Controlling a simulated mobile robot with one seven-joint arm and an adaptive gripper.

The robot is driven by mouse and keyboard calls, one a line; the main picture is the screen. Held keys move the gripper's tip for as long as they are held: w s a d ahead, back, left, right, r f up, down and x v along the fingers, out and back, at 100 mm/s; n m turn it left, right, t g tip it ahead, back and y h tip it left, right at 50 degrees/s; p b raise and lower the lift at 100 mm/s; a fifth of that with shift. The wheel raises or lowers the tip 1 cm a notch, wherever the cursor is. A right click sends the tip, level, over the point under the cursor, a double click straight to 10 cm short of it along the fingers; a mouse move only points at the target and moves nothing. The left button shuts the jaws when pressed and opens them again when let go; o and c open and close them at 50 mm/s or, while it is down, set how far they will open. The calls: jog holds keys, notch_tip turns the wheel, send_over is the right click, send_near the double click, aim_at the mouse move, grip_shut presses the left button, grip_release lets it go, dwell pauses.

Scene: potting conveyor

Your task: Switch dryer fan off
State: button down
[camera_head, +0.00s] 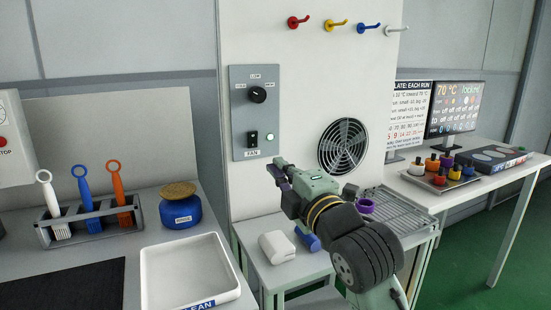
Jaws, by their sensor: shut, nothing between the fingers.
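The fan switch (252,139) is a small black rocker on a grey control panel (240,115), above the label FAN. A small light (270,137) beside the switch glows pale green. A round black knob (258,95) sits higher on the panel, under the label LOW. The round dryer fan grille (343,146) is in the white wall to the right of the panel. My gripper (275,172) is shut and empty, just below and to the right of the switch, and looks apart from it. My arm hides part of the table behind it.
A wire rack (402,212) with a purple pot (365,206) stands right of my arm. A white block (278,247) lies on the table below. At left are a white tray (190,268), a blue jar (180,212) and a brush holder (92,224). Hooks line the wall above.

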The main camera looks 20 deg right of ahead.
aim_at(253, 137)
jog(key=w+p, duration=0.1)
jog(key=w, duration=0.2)
jog(key=w+r+p, duration=0.1)
jog(key=w, duration=0.3)
jog(key=w+p, duration=0.2)
jog(key=w, duration=0.2)
jog(key=shift+a+r, duration=0.25)
jog(key=shift+r, duration=0.1)
jog(key=shift+w, duration=0.55)
jog(key=shift+f, duration=0.1)
jog(key=shift+w+b, duration=0.35)
jog(key=shift+b, duration=0.4)
jog(key=shift+s+r+p, duration=0.1)
jog(key=shift+r+p, duration=0.1)
jog(key=shift+p, duration=0.2)
